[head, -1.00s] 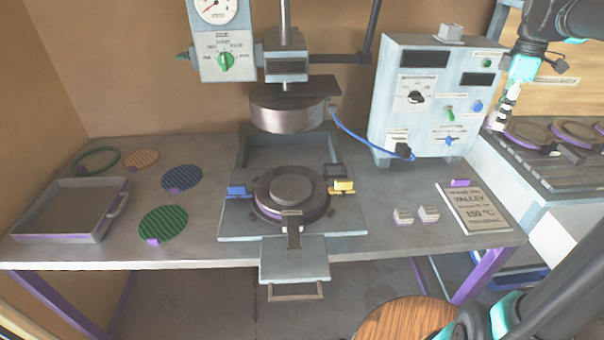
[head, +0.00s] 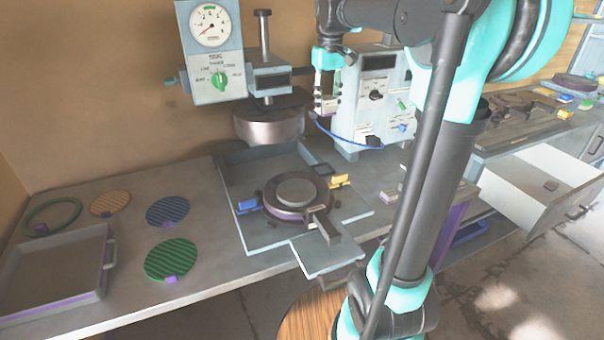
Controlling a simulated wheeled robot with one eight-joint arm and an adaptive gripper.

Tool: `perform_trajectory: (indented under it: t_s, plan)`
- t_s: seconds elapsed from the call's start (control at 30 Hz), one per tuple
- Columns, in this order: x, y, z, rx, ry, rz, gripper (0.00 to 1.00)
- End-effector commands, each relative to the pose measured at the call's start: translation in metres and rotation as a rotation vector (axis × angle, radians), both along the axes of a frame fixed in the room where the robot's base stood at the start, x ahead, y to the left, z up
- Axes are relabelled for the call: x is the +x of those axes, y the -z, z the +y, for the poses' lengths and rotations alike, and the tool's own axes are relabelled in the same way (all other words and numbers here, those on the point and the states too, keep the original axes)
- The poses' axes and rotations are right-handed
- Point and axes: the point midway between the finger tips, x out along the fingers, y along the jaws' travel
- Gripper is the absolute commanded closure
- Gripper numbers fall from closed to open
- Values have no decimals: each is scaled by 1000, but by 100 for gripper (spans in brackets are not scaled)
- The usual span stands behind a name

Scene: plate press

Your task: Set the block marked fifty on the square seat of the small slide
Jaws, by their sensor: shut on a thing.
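My gripper (head: 328,108) hangs fingers-down in front of the control box and right of the round press head. It is shut on a small pale block (head: 331,103), held in the air above the bench. The mark on the block is too small to read. Another small pale block (head: 388,194) lies on the bench beside my arm, its mark also unreadable. I cannot pick out the small slide or its square seat with certainty. A small pale fitting (head: 387,40) on top of the control box is partly hidden by my arm.
The press head (head: 268,125) hangs over the round plate (head: 297,190) on its base. The control box (head: 365,105) stands behind my gripper with a blue cable (head: 345,140). A tray (head: 108,262) and several coloured discs lie left.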

Motion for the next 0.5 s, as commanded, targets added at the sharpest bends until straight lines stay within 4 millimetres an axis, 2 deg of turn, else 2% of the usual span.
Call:
perform_trajectory:
  t_s: [0.17,0.5]
  plan:
    - [0,25,0,0,13,0,100]
    - [1,108,0,0,11,0,100]
